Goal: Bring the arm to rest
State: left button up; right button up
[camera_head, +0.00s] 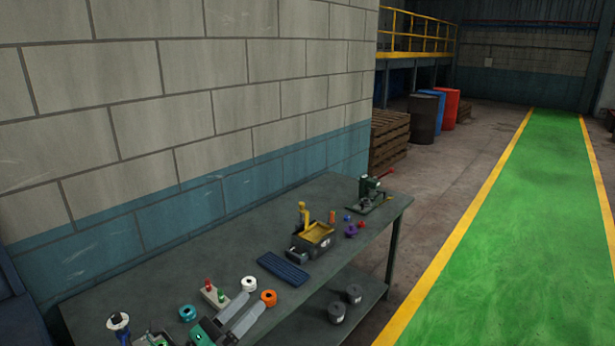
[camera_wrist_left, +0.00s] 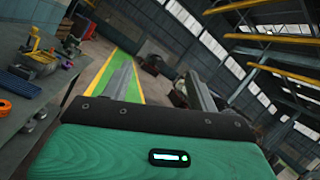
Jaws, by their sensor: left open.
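My left gripper (camera_head: 252,302) is low in the head view, over the near part of the workbench (camera_head: 180,275). Its two grey fingers stand apart and point away toward the right, with nothing seen between them. In the left wrist view the open gripper (camera_wrist_left: 160,82) shows its two fingers beyond my green housing. The tilted background there shows the bench on the left and open floor ahead. The picture does not tell whether the fingers touch anything on the bench. My right gripper is not in view.
Farther along are a blue ribbed pad (camera_head: 283,269), a yellow-topped device (camera_head: 313,234) and a green press (camera_head: 372,192). The green walkway (camera_head: 520,220) is clear.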

pick_arm(q)
jog(key=s+a+f+n+y, duration=0.3)
jog(key=a+f+n+y, duration=0.4)
jog(key=n, duration=0.7)
jog(key=s+a+f+n+y, duration=0.3)
jog(key=a+f+n+y, duration=0.25)
jog(key=n+y, duration=0.55)
jog(key=s+d+f+n+g+h, duration=0.1)
jog(key=s+f+n+g+h, duration=0.1)
jog(key=s+f+n+g, duration=0.65)
jog(key=s+d+f+n+g+h, duration=0.1)
jog(key=s+f+n+g, duration=0.25)
jog(key=s, duration=0.95)
notch_tip(320, 180, down, 34)
jog(key=g+b, duration=0.2)
jog(key=b, duration=0.3)
jog(key=s+a+f+b, duration=0.2)
jog(key=s+f, duration=0.7)
jog(key=f, duration=0.4)
jog(key=s+a+f+g+b, duration=0.1)
jog(key=s+f+b, duration=0.2)
jog(key=s+f, duration=0.7)
notch_tip(320, 180, down, 3)
jog(key=shift+s+a+f, duration=0.2)
jog(key=shift+s+a, duration=0.1)
jog(key=shift+a, duration=0.1)
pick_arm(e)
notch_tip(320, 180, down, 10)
